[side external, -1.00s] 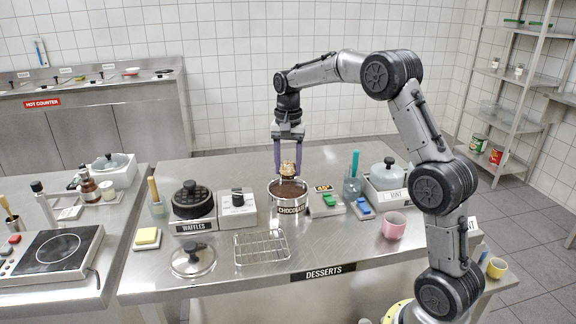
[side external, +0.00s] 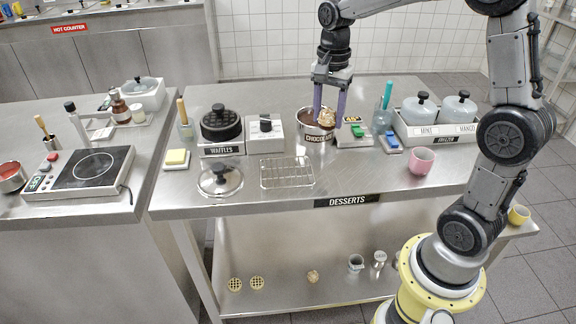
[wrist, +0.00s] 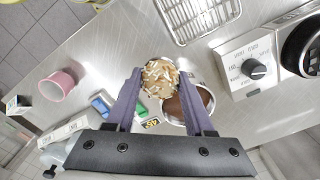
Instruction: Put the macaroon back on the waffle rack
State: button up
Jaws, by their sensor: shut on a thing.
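My gripper (side external: 329,121) is shut on the macaroon (wrist: 160,78), a round, light brown lump with white shreds on top. In the side view, the macaroon (side external: 328,119) is between the purple fingers by the chocolate pot (side external: 319,139). The wrist view shows the pot's dark chocolate (wrist: 187,104) partly covered by the macaroon and a finger. I cannot tell how high the macaroon is above the pot. The empty wire waffle rack (side external: 287,172) lies on the steel counter in front, left of the pot; part of it shows in the wrist view (wrist: 197,20).
The waffle iron (side external: 221,124) and a white dial box (side external: 265,133) stand behind the rack. A glass lid (side external: 219,180) lies left of it. Counter is clear between rack and cup. A similar lump (side external: 313,276) lies on the lower shelf.

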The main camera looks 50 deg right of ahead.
jog(key=s+a+r+n, duration=0.2)
jog(key=s+a+r, duration=0.2)
jog(key=s+a, duration=0.6)
send_over(286, 171)
jog(key=f, duration=0.9)
jog(key=shift+s+f, duration=0.2)
jog(key=shift+s, duration=0.2)
jog(key=shift+w+f, duration=0.2)
jog(key=shift+f, duration=0.8)
jog(key=shift+w+f, duration=0.2)
jog(key=shift+f, duration=0.75)
jog(key=shift+f, duration=0.15)
jog(key=o, duration=1.3)
notch_tip(286, 171, up, 12)
jog(key=shift+r, duration=0.25)
